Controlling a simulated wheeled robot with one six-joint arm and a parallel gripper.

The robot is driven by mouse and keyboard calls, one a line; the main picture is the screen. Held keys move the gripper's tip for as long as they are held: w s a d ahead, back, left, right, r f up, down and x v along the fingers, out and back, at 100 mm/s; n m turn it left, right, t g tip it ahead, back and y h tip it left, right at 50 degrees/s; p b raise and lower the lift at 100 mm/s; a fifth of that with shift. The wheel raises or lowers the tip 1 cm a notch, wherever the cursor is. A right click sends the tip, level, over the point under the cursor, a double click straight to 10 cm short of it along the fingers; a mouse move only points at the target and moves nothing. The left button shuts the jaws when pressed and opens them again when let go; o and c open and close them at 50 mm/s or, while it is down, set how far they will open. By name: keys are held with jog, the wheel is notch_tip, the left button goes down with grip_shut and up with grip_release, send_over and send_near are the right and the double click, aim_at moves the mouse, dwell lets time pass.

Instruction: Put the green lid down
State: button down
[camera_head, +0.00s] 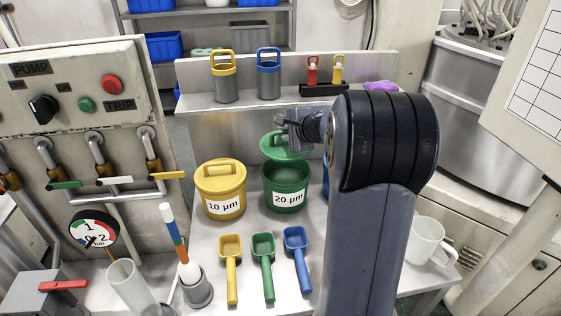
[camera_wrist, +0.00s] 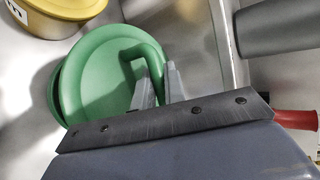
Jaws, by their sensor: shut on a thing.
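The green lid (camera_head: 282,151) is held by its handle above the green 20 µm bucket (camera_head: 287,190) in the head view. It looks tilted, with the bucket's dark opening showing below it. My gripper (camera_head: 283,121) is shut on the lid's handle. In the wrist view the green lid (camera_wrist: 105,85) fills the left middle, and my gripper's fingers (camera_wrist: 158,82) close on its handle. A green edge of the bucket (camera_wrist: 56,95) shows past the lid's left side.
The yellow 10 µm bucket (camera_head: 220,190) with its lid on stands left of the green one. A blue container (camera_head: 325,181) is mostly hidden behind my arm. Yellow, green and blue scoops (camera_head: 264,262) lie in front. A shelf (camera_head: 200,100) runs behind. A white jug (camera_head: 427,241) stands at right.

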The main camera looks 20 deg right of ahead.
aim_at(301, 156)
notch_tip(301, 156, down, 8)
jog(key=shift+f+b, duration=0.2)
jog(key=shift+b, duration=0.5)
jog(key=c, duration=1.5)
grip_release()
jog(key=shift+s, duration=0.1)
jog(key=shift+f, duration=0.1)
jog(key=v, duration=1.2)
